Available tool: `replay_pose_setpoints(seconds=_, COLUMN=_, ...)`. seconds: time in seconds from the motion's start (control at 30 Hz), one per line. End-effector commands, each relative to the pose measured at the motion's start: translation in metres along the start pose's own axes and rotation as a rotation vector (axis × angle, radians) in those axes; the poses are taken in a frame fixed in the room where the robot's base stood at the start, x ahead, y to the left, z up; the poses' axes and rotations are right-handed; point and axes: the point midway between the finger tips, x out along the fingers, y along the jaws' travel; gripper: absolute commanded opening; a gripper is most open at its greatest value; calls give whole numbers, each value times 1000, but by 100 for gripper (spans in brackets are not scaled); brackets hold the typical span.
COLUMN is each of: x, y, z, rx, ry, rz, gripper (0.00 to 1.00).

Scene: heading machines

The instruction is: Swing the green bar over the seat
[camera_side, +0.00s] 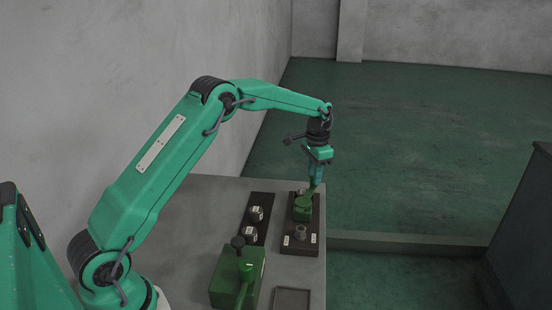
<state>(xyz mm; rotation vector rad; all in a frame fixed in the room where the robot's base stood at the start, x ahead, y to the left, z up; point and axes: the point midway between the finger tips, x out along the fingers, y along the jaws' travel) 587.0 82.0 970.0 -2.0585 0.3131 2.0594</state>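The green bar (303,207) is on a dark base plate (301,246) near the table's right edge. Its raised part reaches up to my gripper (315,182). A grey metal seat (300,231) stands on the same plate, in front of the green bar, with the bar not over it. Another small grey piece (301,192) shows behind the bar, partly hidden. My gripper points down at the top of the bar. Its fingers are too small to tell whether they are open or shut on it.
A second dark plate (263,200) to the left holds two dark cylinders with white labels (256,214) (250,232). A green block with a black knob (226,284) stands in front, beside a shallow grey tray (291,299). A dark cabinet (522,235) stands at far right.

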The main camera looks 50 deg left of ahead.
Motion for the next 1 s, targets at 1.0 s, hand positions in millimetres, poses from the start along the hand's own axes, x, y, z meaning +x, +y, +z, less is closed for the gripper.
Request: replay_pose_setpoints(seconds=1.0, x=-1, y=-17, z=23, rx=-320, ry=1, rz=0, gripper=0)
